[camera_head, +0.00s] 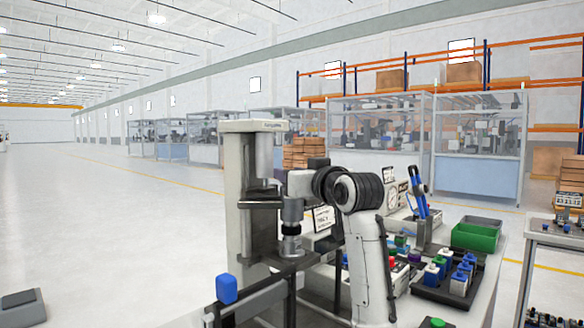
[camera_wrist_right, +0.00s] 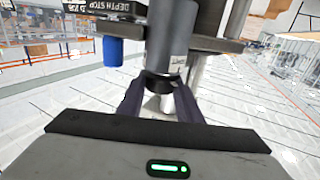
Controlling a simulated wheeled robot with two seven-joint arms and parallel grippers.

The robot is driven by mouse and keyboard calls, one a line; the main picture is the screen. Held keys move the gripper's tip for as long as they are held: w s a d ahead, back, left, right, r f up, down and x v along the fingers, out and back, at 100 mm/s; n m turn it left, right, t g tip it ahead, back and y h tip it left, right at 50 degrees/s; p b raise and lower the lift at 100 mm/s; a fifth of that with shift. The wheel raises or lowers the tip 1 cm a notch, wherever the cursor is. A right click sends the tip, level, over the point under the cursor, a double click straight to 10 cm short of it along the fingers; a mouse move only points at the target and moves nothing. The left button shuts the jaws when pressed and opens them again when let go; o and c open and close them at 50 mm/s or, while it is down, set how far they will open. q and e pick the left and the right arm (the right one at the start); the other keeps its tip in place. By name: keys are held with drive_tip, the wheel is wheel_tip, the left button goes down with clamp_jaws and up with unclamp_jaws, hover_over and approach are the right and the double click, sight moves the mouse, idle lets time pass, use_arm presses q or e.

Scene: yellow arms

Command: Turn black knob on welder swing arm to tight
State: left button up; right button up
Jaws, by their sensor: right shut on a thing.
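The welder stands left of centre in the head view, with a tall grey column (camera_head: 240,190) and a dark horizontal swing arm (camera_head: 290,263). A blue cap (camera_head: 227,289) stands at the arm's front left end; a blue cap (camera_wrist_right: 112,50) also shows in the right wrist view. There, my right gripper (camera_wrist_right: 160,92) has its two dark fingers closed around the black knob (camera_wrist_right: 158,80) at the end of a grey cylinder (camera_wrist_right: 168,45). The fingers hide the knob's sides, and its turn position cannot be read. My left gripper is not in view.
To the right is a bench with a black tray (camera_head: 445,289) of small blue, green and white parts, and a green bin (camera_head: 475,237). Enclosed work cells (camera_head: 380,140) and orange shelving stand farther back. The floor at the left is mostly open.

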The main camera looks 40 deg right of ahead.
drive_tip(key=shift+m+g+h+p, duration=0.45)
drive_tip(key=shift+m+h, duration=0.25)
drive_tip(key=shift+h, duration=0.3)
drive_tip(key=o, duration=1)
drive_tip(key=shift+o, duration=0.2)
drive_tip(key=v, duration=1)
drive_tip(key=shift+s+b, duration=0.15)
drive_tip(key=shift+b, duration=0.3)
drive_tip(key=shift+a, duration=0.1)
drive_tip(key=shift+f, duration=0.1)
